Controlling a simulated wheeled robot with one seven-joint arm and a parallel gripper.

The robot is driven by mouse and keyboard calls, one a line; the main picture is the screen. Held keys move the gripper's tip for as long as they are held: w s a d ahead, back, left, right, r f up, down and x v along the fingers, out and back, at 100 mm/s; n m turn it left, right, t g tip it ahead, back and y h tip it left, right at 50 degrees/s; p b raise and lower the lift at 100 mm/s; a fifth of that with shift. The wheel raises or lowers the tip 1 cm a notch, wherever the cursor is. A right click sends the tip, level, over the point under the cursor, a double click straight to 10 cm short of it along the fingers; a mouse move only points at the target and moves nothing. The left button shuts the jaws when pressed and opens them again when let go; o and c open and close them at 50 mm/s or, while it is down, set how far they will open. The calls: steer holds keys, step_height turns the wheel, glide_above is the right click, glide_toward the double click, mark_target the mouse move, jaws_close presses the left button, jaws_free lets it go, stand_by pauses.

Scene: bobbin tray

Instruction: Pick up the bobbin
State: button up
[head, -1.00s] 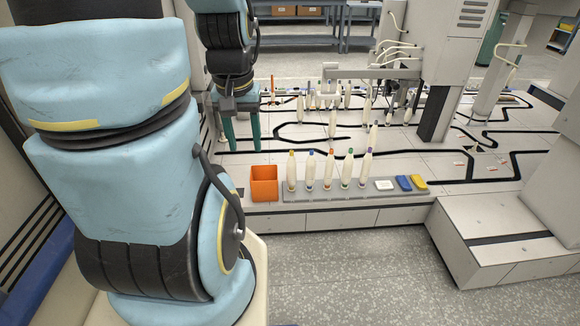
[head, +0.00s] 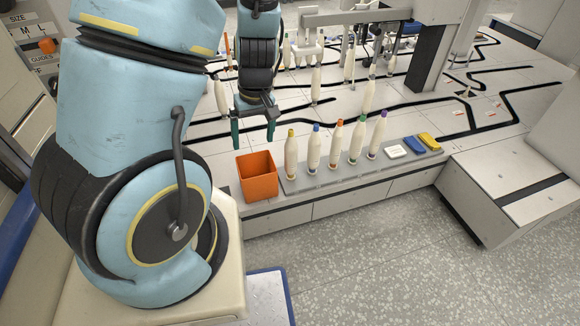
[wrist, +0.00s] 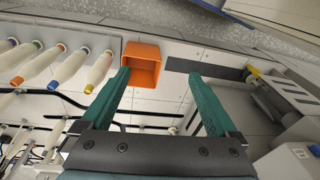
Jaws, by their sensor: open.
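Several cream bobbins with coloured tips stand upright in a row on a grey tray (head: 318,185) in the head view. From left they are the yellow-tipped bobbin (head: 291,158), the blue-tipped bobbin (head: 314,150), the orange-tipped bobbin (head: 336,146), the green-tipped bobbin (head: 357,142) and the purple-tipped bobbin (head: 378,137). My gripper (head: 254,140) is open and empty, behind and above the orange bin, left of the yellow-tipped bobbin. In the wrist view its fingers (wrist: 160,97) spread apart, and the yellow-tipped bobbin (wrist: 98,71) lies left of them.
An open orange bin (head: 257,190) stands at the tray's left end; it also shows in the wrist view (wrist: 141,52). A white block (head: 397,151), a blue block (head: 413,145) and a yellow block (head: 430,142) lie at the right end. More bobbins stand behind on the black-tracked table.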

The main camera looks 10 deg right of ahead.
step_height(320, 180, down, 11)
steer(key=w+d+t+y+b, duration=0.1)
steer(key=w+y+b, duration=0.1)
steer(key=b, duration=0.2)
steer(key=t+b, duration=1.1)
steer(key=b, duration=0.1)
glide_toward(294, 150)
steer(key=x, duration=0.4)
steer(key=shift+w+a+f, duration=0.25)
steer(key=shift+w+a, duration=0.05)
steer(key=shift+w+d, duration=0.2)
steer(key=shift+w, duration=0.05)
steer(key=b+x, duration=0.1)
steer(key=x, duration=0.4)
steer(key=b+x, duration=0.1)
steer(key=x, duration=0.4)
steer(key=shift+w+a+r, duration=0.1)
steer(key=shift+r, duration=0.15)
steer(key=shift+c, duration=0.3)
jaws_close()
